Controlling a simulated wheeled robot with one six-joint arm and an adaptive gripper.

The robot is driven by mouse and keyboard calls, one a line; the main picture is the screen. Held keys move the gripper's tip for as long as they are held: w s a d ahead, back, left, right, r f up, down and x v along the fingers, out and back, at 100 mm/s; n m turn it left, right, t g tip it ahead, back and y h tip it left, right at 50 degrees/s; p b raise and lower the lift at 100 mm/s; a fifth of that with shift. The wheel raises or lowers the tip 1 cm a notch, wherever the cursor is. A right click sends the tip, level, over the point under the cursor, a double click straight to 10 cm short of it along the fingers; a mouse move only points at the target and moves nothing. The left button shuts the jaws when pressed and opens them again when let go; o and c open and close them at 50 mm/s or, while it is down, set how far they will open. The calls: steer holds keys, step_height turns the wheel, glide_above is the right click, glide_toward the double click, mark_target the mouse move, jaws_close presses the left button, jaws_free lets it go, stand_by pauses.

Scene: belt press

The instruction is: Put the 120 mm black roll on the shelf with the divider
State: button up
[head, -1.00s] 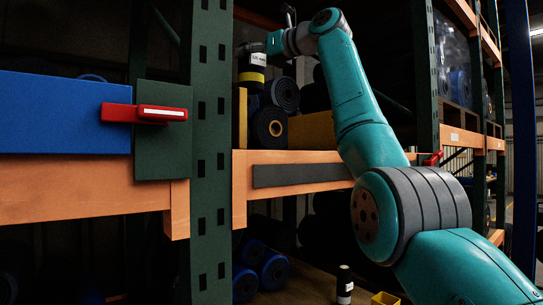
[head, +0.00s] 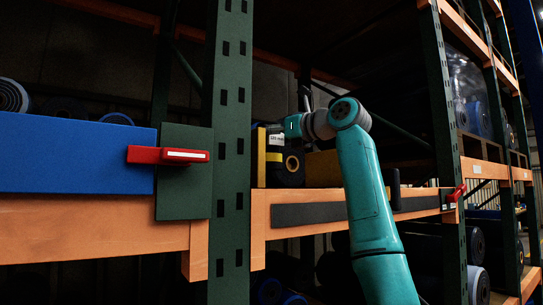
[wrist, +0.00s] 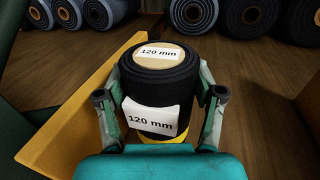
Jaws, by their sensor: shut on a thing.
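The black 120 mm roll (wrist: 158,72) stands upright between the fingers of my gripper (wrist: 161,78). It has white "120 mm" labels on its top and side and a yellow band low down. My gripper is shut on it. In the head view the roll (head: 272,148) is over the shelf (head: 262,215), just right of the yellow divider (head: 261,158), and my gripper (head: 283,132) is at its upper part. In the wrist view the divider (wrist: 85,100) runs along the roll's left side. I cannot tell whether the roll's base touches the deck.
A black roll with a yellow core (head: 292,164) lies behind the held roll. A green upright (head: 229,150) stands left of the bay.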

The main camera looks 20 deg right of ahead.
mark_target(279, 151)
steer(key=shift+f, duration=2.25)
steer(key=o, duration=1.6)
steer(key=shift+f, duration=0.2)
steer(key=shift+r, duration=0.15)
